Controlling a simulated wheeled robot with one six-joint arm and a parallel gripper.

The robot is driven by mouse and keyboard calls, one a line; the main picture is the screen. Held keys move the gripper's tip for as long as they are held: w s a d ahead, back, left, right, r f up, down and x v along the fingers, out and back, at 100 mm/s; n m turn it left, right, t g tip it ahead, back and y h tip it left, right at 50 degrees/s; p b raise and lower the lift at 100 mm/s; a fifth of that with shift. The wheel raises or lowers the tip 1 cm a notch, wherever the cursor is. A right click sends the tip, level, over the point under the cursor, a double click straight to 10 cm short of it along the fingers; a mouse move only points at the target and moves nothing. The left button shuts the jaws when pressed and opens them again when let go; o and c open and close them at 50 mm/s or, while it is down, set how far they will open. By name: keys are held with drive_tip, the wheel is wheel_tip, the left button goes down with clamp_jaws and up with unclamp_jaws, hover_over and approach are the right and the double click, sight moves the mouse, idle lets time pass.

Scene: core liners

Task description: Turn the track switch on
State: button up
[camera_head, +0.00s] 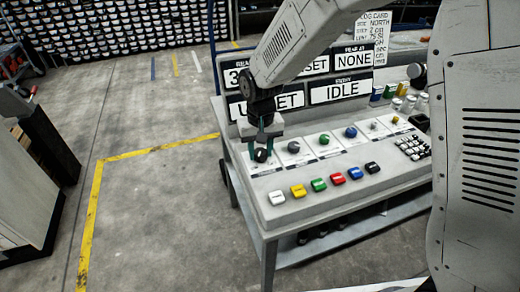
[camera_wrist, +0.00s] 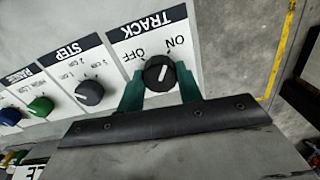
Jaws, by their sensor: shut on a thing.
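The track switch is a black round knob (camera_wrist: 159,73) with a white pointer line, on a white plate headed TRACK (camera_wrist: 147,23) with OFF and ON printed beside it. In the wrist view the text is upside down, and the pointer leans up and slightly right, between the two words; I cannot tell its exact setting. In the head view the knob (camera_head: 261,155) is at the left end of the panel's knob row. My gripper (camera_wrist: 160,88), with green fingers, is shut on the knob, one finger on either side. The gripper (camera_head: 262,150) points down at the panel in the head view.
The STEP knob (camera_wrist: 89,92) is beside the track plate, with green and blue knobs beyond. Coloured buttons (camera_head: 319,185) line the panel's front. Display signs (camera_head: 340,91) stand behind, one reading IDLE. Open floor (camera_head: 150,190) lies left of the desk.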

sight(261, 152)
drive_tip(key=shift+m, duration=1)
drive_tip(key=o, duration=1)
drive_tip(key=shift+r, duration=0.1)
wheel_tip(261, 152, up, 8)
drive_tip(key=shift+f, duration=0.15)
